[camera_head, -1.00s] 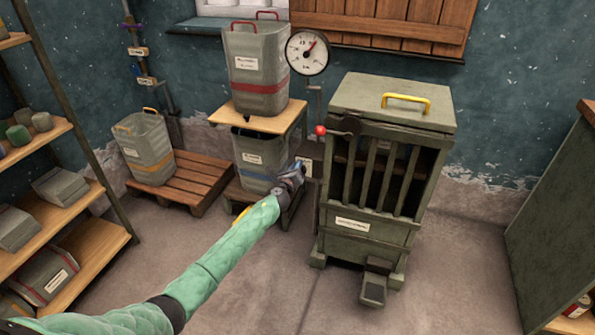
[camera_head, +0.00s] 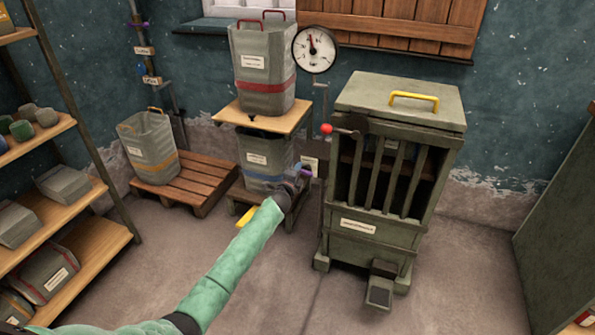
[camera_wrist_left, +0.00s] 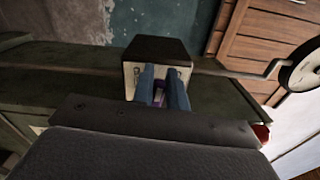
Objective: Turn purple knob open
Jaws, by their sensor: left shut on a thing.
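The purple knob (camera_wrist_left: 158,97) shows in the left wrist view between my two blue-grey fingers, in front of a small dark box (camera_wrist_left: 157,50) with a pale face. My left gripper (camera_wrist_left: 160,88) is shut on the knob, whose sides the fingers largely hide. In the head view my left gripper (camera_head: 304,174) is at the pale plate (camera_head: 311,164) beside the slatted green cabinet, and hides most of the knob there. The dial gauge (camera_head: 316,49) stands above on a thin pipe, its needle pointing nearly straight up. My right gripper is not in view.
The slatted cabinet (camera_head: 358,245) with a red-tipped lever (camera_head: 327,129) stands close on the right. Grey bins sit on a wooden stand (camera_head: 285,122) behind my left gripper. A shelf rack (camera_head: 90,245) is at left. The floor in front is open.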

